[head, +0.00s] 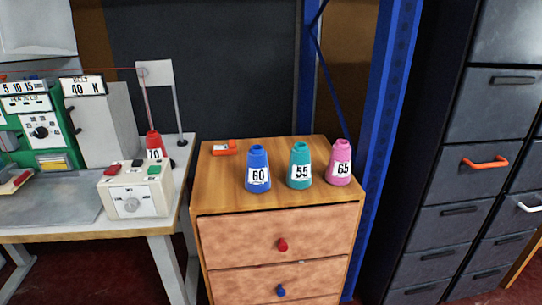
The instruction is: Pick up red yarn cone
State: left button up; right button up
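The red yarn cone (155,146) stands upright on the white table (75,228) at the left, with a white label reading 70. A thin red thread runs up from it toward a white stand (166,90). The control box in front hides part of the cone's lower side. Neither of my grippers shows in the head view.
A control box (135,192) stands just in front of the cone, and a green machine (40,128) is to its left. Blue (257,162), teal (299,160) and pink (340,157) cones and an orange object (225,147) are on the wooden cabinet (215,190).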

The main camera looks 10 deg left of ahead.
aim_at(155, 147)
jog(key=u, duration=2.65)
jog(key=i, duration=1.45)
jog(key=z, duration=2.95)
